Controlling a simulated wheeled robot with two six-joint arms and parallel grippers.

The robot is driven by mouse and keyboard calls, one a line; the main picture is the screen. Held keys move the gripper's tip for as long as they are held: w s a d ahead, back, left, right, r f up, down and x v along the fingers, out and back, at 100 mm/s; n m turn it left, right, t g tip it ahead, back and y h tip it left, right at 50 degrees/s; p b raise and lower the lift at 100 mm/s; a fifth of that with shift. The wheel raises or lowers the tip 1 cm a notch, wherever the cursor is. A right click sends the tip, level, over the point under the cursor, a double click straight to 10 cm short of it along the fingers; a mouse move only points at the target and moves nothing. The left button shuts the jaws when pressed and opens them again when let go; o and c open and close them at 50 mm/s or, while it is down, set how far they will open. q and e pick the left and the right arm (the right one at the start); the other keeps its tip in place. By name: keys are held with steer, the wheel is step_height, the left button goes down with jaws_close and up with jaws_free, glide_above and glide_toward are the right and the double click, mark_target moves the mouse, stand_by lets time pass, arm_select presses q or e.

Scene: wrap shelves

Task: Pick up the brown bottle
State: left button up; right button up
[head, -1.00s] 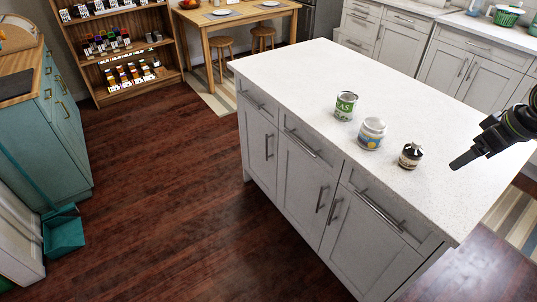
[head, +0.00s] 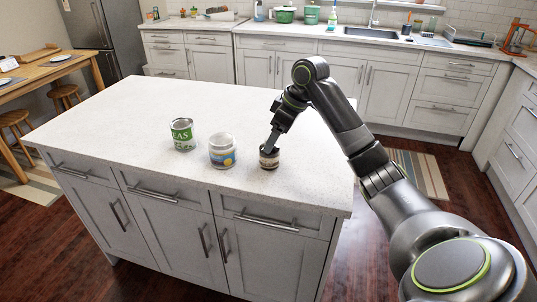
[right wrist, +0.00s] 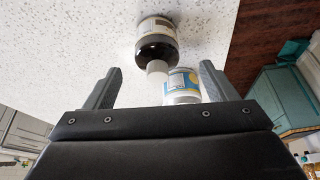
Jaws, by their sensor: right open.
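The brown bottle (head: 269,160), small and dark with a pale label, stands on the white island top near its front right. It also shows in the right wrist view (right wrist: 155,46), its white cap pointing toward my gripper. My right gripper (head: 274,141) is open and empty just above and beside the bottle, its fingers slanting down and partly covering the bottle's top. In the right wrist view the two fingers (right wrist: 158,80) are spread apart, with the bottle beyond their tips. My left gripper is not in view.
A white jar with a blue and yellow label (head: 222,151) stands close left of the bottle and also shows in the right wrist view (right wrist: 182,84). A green can (head: 182,134) stands farther left. The rest of the island top (head: 130,110) is clear.

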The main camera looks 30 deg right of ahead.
steer(key=x, duration=0.8)
steer(key=shift+w+d+p, duration=0.1)
steer(key=shift+d+p, duration=0.1)
steer(key=shift+p, duration=0.2)
steer(key=c, duration=1.1)
